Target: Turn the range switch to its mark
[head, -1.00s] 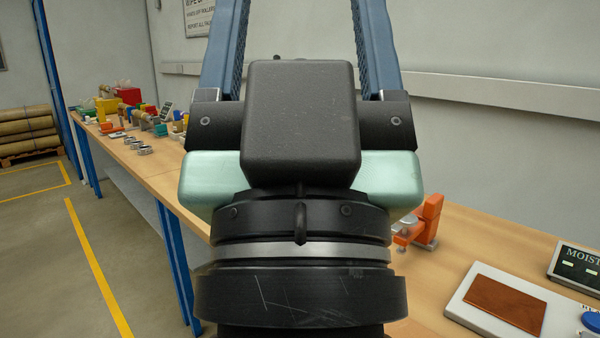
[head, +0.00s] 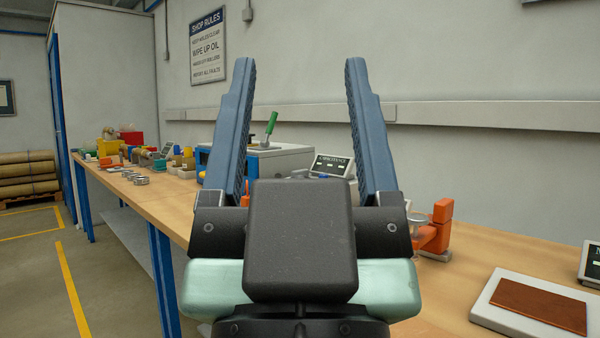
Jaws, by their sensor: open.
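My gripper (head: 300,68) fills the middle of the head view. Its two blue fingers stand wide apart with nothing between them. I cannot make out a range switch or its mark in this view. Beyond the fingers, on the bench, stands a blue and white box (head: 285,160) with a green-handled lever (head: 270,124) on top. A meter labelled CAPACITANCE (head: 332,166) stands beside it, seen between the fingers. The gripper's body and left finger hide part of the box and the bench around it.
The wooden bench (head: 460,285) runs along the wall. An orange clamp-like fixture (head: 434,232) and a white plate with a brown sheet (head: 538,303) lie at right. Several small parts (head: 135,178) crowd the far left end. Floor is clear left of the bench.

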